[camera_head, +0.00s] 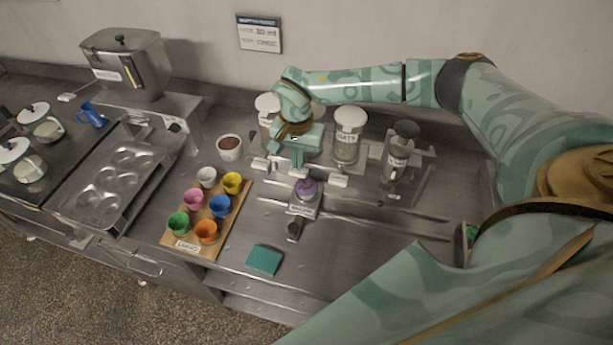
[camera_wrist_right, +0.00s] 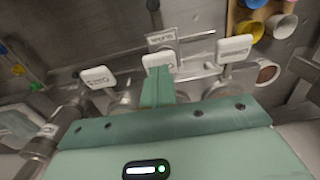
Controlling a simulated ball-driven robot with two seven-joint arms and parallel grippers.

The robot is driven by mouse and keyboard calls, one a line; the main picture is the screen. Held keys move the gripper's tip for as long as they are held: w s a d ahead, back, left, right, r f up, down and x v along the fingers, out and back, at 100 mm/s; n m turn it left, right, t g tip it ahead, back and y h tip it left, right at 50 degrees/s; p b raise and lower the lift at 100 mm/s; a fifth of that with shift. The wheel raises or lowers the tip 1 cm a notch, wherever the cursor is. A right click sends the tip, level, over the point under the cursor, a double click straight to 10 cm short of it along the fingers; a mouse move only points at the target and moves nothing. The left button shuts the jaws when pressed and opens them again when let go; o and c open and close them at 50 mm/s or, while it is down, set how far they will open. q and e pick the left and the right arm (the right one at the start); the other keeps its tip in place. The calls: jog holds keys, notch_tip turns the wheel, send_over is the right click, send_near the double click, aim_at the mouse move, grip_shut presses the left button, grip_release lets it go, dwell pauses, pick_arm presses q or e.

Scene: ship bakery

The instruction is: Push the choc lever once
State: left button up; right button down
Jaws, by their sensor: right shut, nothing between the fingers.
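Three dispensers stand in a row with white levers at their front: a left lever (camera_head: 260,164), a middle lever (camera_head: 299,173) and a right lever (camera_head: 338,180). Their lettering is too small to read, so I cannot tell which is the choc lever. My right gripper (camera_head: 298,160) is shut and empty, just above and behind the middle lever. In the right wrist view the shut fingers (camera_wrist_right: 158,85) point at the middle lever (camera_wrist_right: 158,61); I cannot tell whether they touch it. The middle jar is hidden behind my right gripper. My left gripper is out of view.
A purple cup (camera_head: 307,187) stands in front of the middle lever. A jar labelled nuts (camera_head: 349,135) is behind the right lever. The right front counter is partly clear.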

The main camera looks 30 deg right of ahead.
notch_tip(320, 180, up, 6)
jog(key=p, duration=0.6)
dwell(0.5)
